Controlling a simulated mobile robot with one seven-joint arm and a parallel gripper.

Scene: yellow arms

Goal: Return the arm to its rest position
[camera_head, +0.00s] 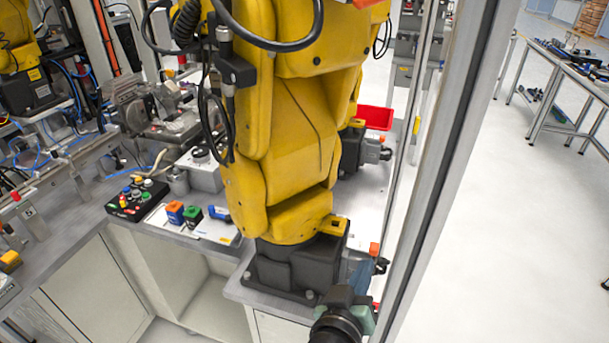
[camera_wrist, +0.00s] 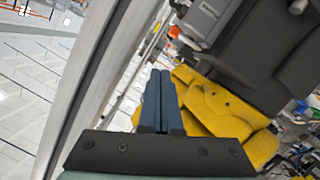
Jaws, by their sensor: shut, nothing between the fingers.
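My gripper (camera_wrist: 160,74) shows in the wrist view with its two dark blue fingers side by side, shut and empty. In the head view my gripper (camera_head: 380,264) is at the bottom, right of the yellow arm's black base, beside a grey upright post. My own dark wrist is at the bottom edge there. The large yellow industrial arm (camera_head: 290,130) stands close in front of me; it also shows in the wrist view (camera_wrist: 222,115) beyond my fingers. I cannot tell whether my gripper touches anything.
The grey metal post (camera_head: 437,170) rises close to my gripper's right. A workbench (camera_head: 90,230) holds a black button box (camera_head: 137,199), small coloured blocks and a red bin (camera_head: 375,117). Open floor (camera_head: 520,230) lies right of the post, with a table (camera_head: 575,75) farther back.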

